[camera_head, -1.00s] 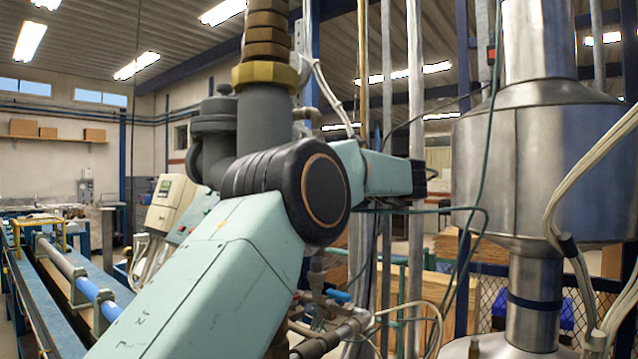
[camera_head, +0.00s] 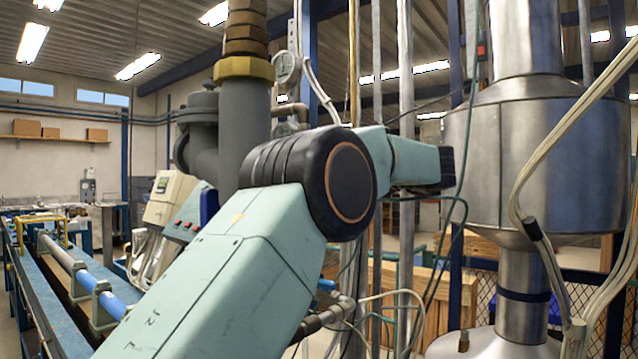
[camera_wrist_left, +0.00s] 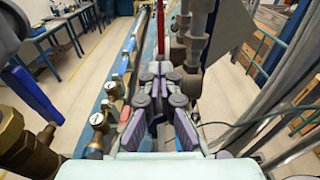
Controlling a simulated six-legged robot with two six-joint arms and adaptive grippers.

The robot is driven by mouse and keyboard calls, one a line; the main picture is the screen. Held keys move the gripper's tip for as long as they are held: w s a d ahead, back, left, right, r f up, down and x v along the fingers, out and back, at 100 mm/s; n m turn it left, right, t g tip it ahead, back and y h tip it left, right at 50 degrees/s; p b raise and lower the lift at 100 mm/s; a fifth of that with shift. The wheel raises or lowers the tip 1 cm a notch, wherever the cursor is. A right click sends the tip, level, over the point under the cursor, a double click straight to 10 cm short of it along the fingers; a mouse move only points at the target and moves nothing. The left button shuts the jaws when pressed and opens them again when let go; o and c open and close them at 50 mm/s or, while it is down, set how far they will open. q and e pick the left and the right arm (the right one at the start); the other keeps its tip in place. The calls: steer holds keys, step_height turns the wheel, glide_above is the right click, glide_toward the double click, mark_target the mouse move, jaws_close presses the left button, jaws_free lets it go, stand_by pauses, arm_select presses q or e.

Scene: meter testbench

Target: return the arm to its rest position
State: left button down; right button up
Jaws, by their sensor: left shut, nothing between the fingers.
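My left arm (camera_head: 235,275) rises from the bottom of the head view to a black round joint (camera_head: 350,190) near the middle. Past that joint a pale link (camera_head: 405,160) points right and ends in a dark part. The head view does not clearly show the fingers. In the left wrist view my left gripper (camera_wrist_left: 160,88) is shut, with nothing between its fingers. My right gripper is in neither view.
A thick grey pipe with a brass collar (camera_head: 244,68) stands behind my arm. A large steel tank (camera_head: 535,165) stands at right, with hoses hanging before it. A bench with a blue rail (camera_head: 95,295) runs at left. The wrist view shows brass fittings (camera_wrist_left: 100,120) beside the gripper.

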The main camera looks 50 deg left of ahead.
arm_select(q)
steer(key=d, duration=0.4)
steer(key=shift+w+d+f, duration=0.15)
steer(key=shift+w+d, duration=0.1)
steer(key=shift+w, duration=0.05)
